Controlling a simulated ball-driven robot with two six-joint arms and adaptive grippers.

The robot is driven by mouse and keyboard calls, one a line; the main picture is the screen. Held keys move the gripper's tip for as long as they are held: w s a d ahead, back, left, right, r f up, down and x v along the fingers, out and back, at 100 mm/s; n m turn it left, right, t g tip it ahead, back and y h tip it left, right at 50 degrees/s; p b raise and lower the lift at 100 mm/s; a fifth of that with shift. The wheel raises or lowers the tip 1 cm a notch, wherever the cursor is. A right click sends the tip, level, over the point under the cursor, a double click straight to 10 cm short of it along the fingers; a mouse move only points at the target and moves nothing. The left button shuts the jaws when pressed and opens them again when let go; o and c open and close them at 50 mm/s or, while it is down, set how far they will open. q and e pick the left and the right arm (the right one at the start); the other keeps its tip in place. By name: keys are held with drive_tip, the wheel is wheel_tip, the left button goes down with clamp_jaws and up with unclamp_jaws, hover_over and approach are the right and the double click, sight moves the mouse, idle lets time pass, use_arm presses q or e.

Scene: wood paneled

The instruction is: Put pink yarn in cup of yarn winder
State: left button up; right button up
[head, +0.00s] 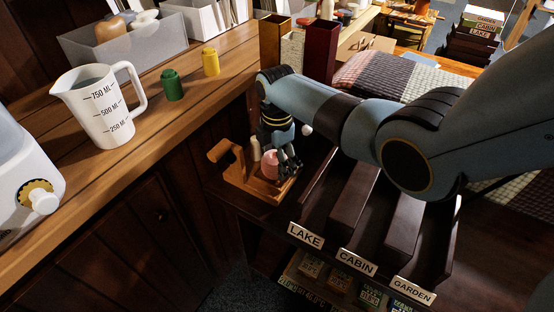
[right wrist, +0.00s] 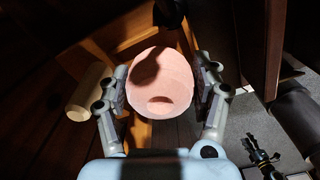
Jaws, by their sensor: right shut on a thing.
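The pink yarn (head: 270,163) is a round ball between the fingers of my right gripper (head: 284,166). In the right wrist view the pink yarn (right wrist: 160,88) fills the space between both fingers of the gripper (right wrist: 163,95), which is shut on it. The wooden yarn winder (head: 233,176) stands on the dark shelf top, and the yarn is over its base or low against it; I cannot tell whether they touch. The winder's wood also shows behind the yarn in the right wrist view (right wrist: 115,35). The winder's cup is not clearly visible. My left gripper is not in view.
A white measuring jug (head: 98,108), a green spool (head: 172,86) and a yellow spool (head: 211,62) stand on the wooden counter. Tall brown and maroon boxes (head: 320,52) stand behind the winder. Dark slots labelled LAKE (head: 305,236), CABIN and GARDEN lie to its right.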

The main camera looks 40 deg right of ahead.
drive_tip(key=shift+f, duration=0.1)
drive_tip(key=o, duration=1.3)
wheel_tip(320, 180, up, 12)
